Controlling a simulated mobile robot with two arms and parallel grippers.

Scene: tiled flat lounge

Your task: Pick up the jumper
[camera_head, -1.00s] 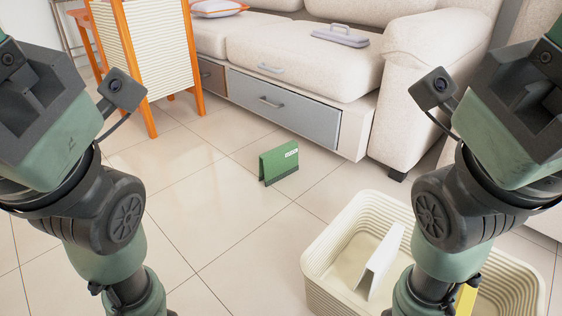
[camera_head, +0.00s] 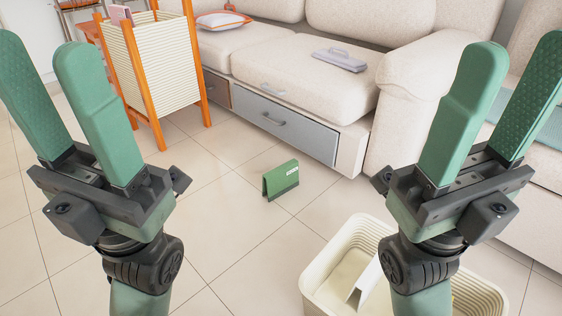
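No garment is plain to see as a jumper. A flat grey-lilac folded thing (camera_head: 339,60) with a raised strip on top lies on the sofa seat; I cannot tell if it is the jumper. A green, tent-like folded thing (camera_head: 280,179) with a small white label stands on the floor, also unclear in kind. My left gripper (camera_head: 43,50) is open and empty at the left, fingers pointing up. My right gripper (camera_head: 517,52) is open and empty at the right, fingers up. Both are apart from these things.
A cream sofa (camera_head: 270,68) with grey drawers (camera_head: 285,125) stands at the back. An orange-framed basket stand (camera_head: 165,65) is at the left. A cream ribbed bin (camera_head: 325,262) holding a white board (camera_head: 366,283) is at the front right.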

